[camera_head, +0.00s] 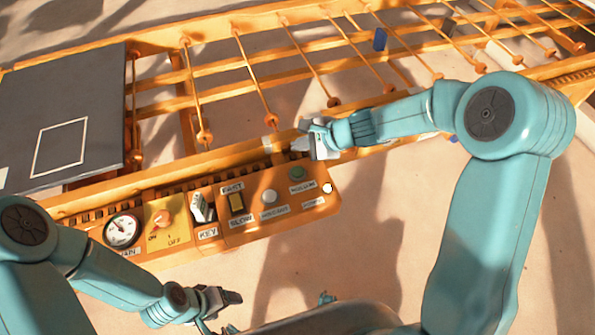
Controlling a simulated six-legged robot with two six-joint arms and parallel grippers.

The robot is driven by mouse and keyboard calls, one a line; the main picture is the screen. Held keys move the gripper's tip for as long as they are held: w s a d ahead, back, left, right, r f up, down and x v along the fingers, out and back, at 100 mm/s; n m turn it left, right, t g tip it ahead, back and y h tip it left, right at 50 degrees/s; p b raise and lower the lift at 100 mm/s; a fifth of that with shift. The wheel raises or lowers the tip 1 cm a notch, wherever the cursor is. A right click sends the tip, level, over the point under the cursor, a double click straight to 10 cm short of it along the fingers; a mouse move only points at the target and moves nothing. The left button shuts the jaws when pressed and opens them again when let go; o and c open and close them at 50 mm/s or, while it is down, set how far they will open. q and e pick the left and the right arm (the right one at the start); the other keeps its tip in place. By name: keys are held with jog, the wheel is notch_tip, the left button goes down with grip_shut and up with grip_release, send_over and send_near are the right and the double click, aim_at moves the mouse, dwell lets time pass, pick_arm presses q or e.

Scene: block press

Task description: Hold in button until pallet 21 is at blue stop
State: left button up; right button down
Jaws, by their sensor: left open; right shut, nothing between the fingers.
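An orange control panel (185,262) lies in front of the conveyor. It carries a green button (296,172), a grey-white button (269,197) and a small white button (327,188); their labels are too small to read surely. My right gripper (312,148) is shut and empty, just beyond the green button and apart from it as far as I can tell. My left gripper (229,309) is open and empty below the panel's near edge. A small blue piece (380,39), perhaps the blue stop, is on the far part of the conveyor. No pallet marked 21 can be made out.
The orange roller conveyor (217,76) runs across the back. A dark grey plate (92,92) with a white outline covers its left end. The panel also has a gauge (122,230), an ON/OFF knob (164,219), a key switch (201,208) and a FAST/SLOW switch (236,203).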

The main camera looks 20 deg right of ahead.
jog(key=b, duration=0.6)
send_over(300, 173)
notch_tip(300, 173, down, 7)
jog(key=shift+d+f, duration=0.1)
jog(key=shift+f, duration=0.1)
jog(key=shift+f+b, duration=0.3)
jog(key=shift+b, duration=0.15)
dwell(1.0)
jog(key=shift+f+b, duration=0.4)
jog(key=shift+b, duration=0.1)
